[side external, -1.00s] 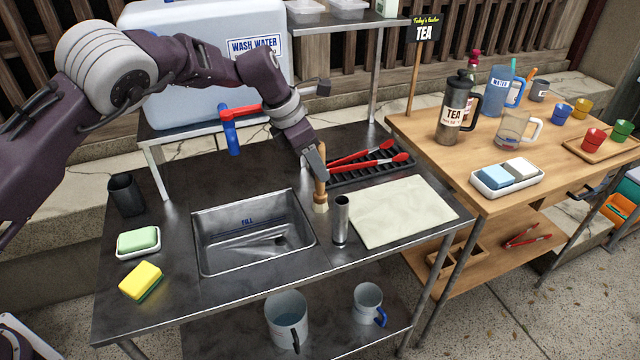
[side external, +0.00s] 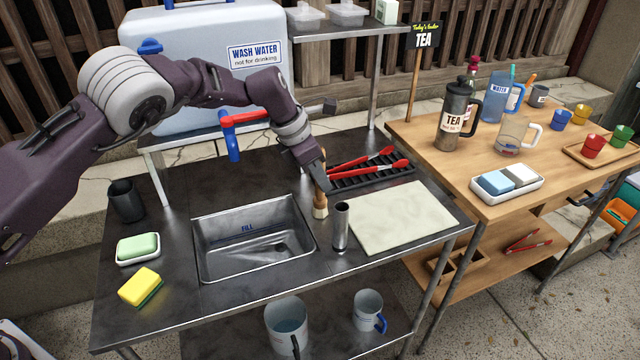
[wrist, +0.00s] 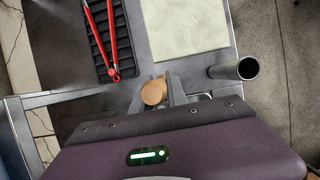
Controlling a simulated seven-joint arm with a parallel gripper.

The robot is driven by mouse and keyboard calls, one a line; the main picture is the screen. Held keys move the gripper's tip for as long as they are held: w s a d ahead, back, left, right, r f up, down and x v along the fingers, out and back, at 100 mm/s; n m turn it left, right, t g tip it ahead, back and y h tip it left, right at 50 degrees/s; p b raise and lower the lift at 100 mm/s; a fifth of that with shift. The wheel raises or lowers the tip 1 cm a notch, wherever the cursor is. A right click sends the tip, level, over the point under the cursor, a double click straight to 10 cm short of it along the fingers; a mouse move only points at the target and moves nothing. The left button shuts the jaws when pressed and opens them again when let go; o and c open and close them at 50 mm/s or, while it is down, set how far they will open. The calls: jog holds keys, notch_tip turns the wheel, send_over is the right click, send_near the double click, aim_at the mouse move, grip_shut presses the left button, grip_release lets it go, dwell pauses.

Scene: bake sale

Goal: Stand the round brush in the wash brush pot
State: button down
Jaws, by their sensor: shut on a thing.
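My gripper (side external: 321,184) is shut on the round brush (side external: 321,205), which has a wooden handle and pale bristles at its lower end. The brush is close to upright, bristles down, over the counter by the sink's right rim. I cannot tell whether the bristles touch the counter. In the wrist view the round wooden handle end (wrist: 154,92) shows between the fingers. A slim metal cylinder (side external: 340,228) stands just right of the brush, open at the top in the wrist view (wrist: 248,69). A dark open pot (side external: 126,202) stands left of the sink. No label marks either as the wash brush pot.
The sink (side external: 208,265) lies left of the brush. Red tongs (side external: 370,160) lie on a black rack (side external: 372,177) behind it. A pale board (side external: 400,218) lies to the right. Green soap (side external: 138,246) and a yellow sponge (side external: 140,286) are at the left.

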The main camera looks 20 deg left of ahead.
aim_at(322, 148)
notch_tip(322, 148, up, 8)
jog(key=shift+r, duration=0.1)
jog(key=s+a+r+m+g+h, duration=0.1)
jog(key=s+a+r+m, duration=0.2)
jog(key=s+a+r, duration=0.45)
jog(key=s+a+r+m+g, duration=0.15)
jog(key=s+a+r, duration=0.25)
jog(key=s+a, duration=0.5)
jog(key=s+a+f+n+t+y, duration=0.15)
jog(key=a+f, duration=0.25)
jog(key=a, duration=0.9)
jog(key=s+a+f+n+t+h, duration=0.1)
jog(key=a+f+n, duration=0.3)
jog(key=a, duration=0.8)
notch_tip(322, 148, down, 10)
jog(key=m, duration=0.1)
jog(key=shift+w+f, duration=0.15)
jog(key=shift+f+y, duration=0.25)
jog(key=shift+f, duration=0.35)
jog(key=c, duration=1.2)
grip_release()
jog(key=shift+c, duration=0.2)
notch_tip(322, 148, up, 14)
